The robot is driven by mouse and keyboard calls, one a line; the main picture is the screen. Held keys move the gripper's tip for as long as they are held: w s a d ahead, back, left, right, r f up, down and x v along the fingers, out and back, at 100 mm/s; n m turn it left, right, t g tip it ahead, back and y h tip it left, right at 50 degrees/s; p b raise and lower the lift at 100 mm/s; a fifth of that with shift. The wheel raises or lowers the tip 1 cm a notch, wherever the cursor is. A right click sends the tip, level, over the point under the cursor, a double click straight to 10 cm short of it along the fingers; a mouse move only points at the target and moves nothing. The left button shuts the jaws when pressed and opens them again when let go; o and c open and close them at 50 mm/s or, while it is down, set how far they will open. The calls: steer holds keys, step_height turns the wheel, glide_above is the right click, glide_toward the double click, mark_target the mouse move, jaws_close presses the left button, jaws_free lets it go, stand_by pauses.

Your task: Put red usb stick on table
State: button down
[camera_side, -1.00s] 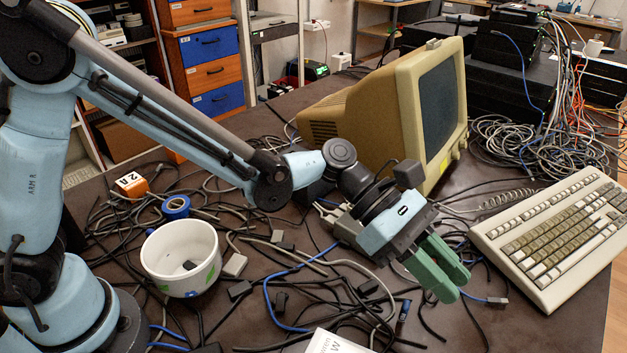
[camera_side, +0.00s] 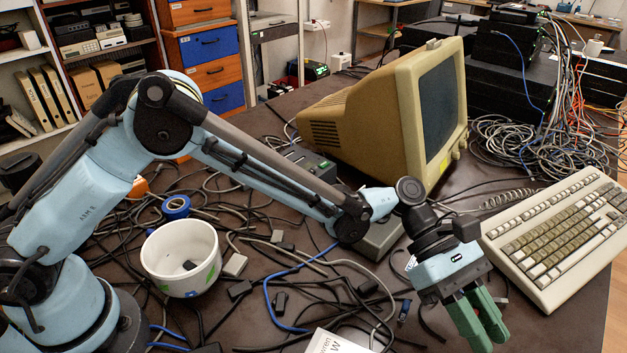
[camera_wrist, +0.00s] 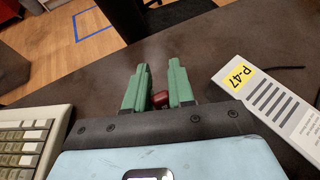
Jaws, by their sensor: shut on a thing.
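My gripper (camera_side: 486,324) has green fingers and points down over the right front part of the table (camera_side: 560,330). In the wrist view the fingers (camera_wrist: 159,88) are close together, with a small dark red piece, the red usb stick (camera_wrist: 160,99), between them. The gripper is shut on it. I cannot tell the exact height of the fingertips above the table.
The beige keyboard (camera_side: 555,240) lies right of my gripper, and the old beige monitor (camera_side: 385,110) stands behind. A labelled white card (camera_wrist: 270,105) lies to the right in the wrist view. Tangled cables and a white pot (camera_side: 181,258) are to the left. Dark tabletop ahead of the fingers is bare.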

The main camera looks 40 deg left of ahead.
steer(key=shift+w+a+f, duration=0.1)
steer(key=shift+w+f, duration=0.3)
steer(key=shift+w, duration=0.2)
steer(key=shift+w+a+f, duration=0.1)
steer(key=shift+w+f, duration=0.25)
steer(key=shift+w, duration=0.25)
steer(key=shift+f, duration=2)
steer(key=shift+f, duration=0.1)
steer(key=c, duration=1)
jaws_free()
steer(key=shift+o, duration=0.2)
